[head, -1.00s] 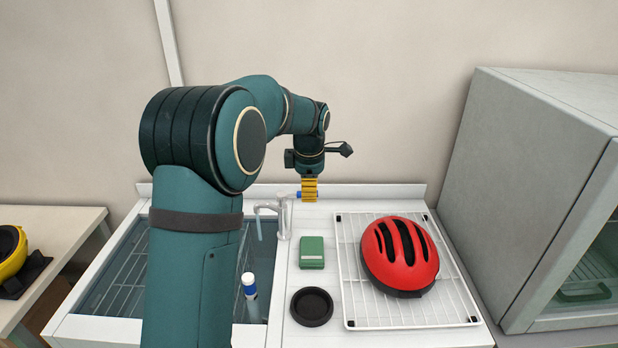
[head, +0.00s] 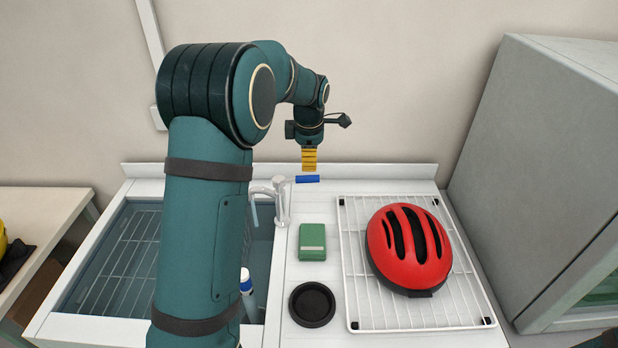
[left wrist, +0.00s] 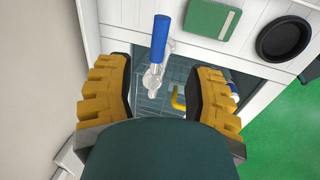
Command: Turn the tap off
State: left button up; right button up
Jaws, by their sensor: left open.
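The tap (head: 281,204) is a pale metal faucet at the back edge of the sink, with a blue lever (head: 307,179) pointing right. A pale blue streak shows under its spout. My left gripper (head: 309,165) has yellow fingers and hangs just behind and above the lever. In the left wrist view the fingers of my left gripper (left wrist: 163,72) are spread apart and empty, with the blue lever (left wrist: 160,40) and the tap body between or just ahead of them. My right gripper is not seen.
The sink (head: 122,250) holds a rack and a white-and-blue bottle (head: 246,285). On the counter lie a green sponge-like block (head: 312,242), a black round dish (head: 312,304) and a red helmet (head: 408,248) on a white wire rack (head: 360,318). A grey cabinet (head: 540,150) stands right.

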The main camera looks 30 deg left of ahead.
aim_at(309, 176)
pick_arm(q)
jog(key=f, duration=0.3)
jog(key=w+f, duration=0.1)
jog(key=f, duration=0.2)
jog(key=a+f, duration=0.1)
jog(key=f, duration=0.2)
jog(key=shift+w+b, duration=0.3)
grip_shut()
